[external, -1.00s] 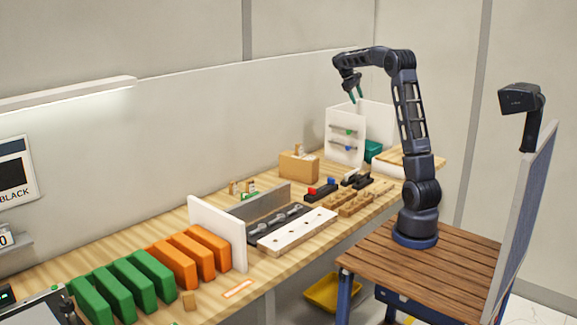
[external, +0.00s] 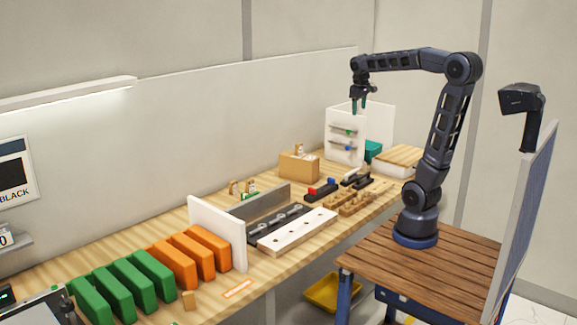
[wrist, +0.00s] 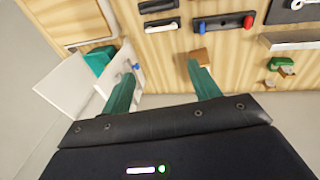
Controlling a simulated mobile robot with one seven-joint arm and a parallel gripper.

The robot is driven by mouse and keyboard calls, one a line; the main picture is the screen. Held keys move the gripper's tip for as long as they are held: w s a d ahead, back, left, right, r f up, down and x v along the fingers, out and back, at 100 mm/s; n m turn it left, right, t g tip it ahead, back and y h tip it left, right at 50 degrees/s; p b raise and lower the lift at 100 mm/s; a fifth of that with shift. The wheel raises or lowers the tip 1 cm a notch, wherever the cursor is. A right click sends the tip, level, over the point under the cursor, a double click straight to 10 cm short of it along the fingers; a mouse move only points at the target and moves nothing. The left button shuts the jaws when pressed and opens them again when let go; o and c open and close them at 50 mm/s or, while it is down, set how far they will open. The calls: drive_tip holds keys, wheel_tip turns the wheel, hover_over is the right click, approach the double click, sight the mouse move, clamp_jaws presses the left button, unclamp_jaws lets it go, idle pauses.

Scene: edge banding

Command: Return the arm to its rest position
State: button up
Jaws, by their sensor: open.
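My arm stands on the slatted wooden cart top, its upper link raised and its forearm reaching left over the workbench. My gripper (external: 359,104) hangs high above the far part of the bench, fingers pointing down, in front of the white panel holder (external: 338,150). In the wrist view the two green fingers (wrist: 162,85) stand wide apart with nothing between them but bench surface far below. The gripper is open and empty, touching nothing. A small cardboard box (wrist: 198,56) shows partly behind the right finger in the wrist view.
A yellow tray (external: 322,292) is below. A blue-grey panel (external: 525,225) stands right of my base.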

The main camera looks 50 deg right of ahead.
drive_tip(key=s+a+f+t+y, duration=0.1)
drive_tip(key=s+a+f, duration=0.4)
drive_tip(key=s, duration=0.3)
drive_tip(key=s+a+f+t+y, duration=0.1)
drive_tip(key=s+a+f+t, duration=0.1)
drive_tip(key=s+a+f, duration=0.2)
drive_tip(key=shift+s+a+f, duration=0.4)
drive_tip(key=shift+s+a, duration=0.7)
drive_tip(key=shift+s, duration=0.9)
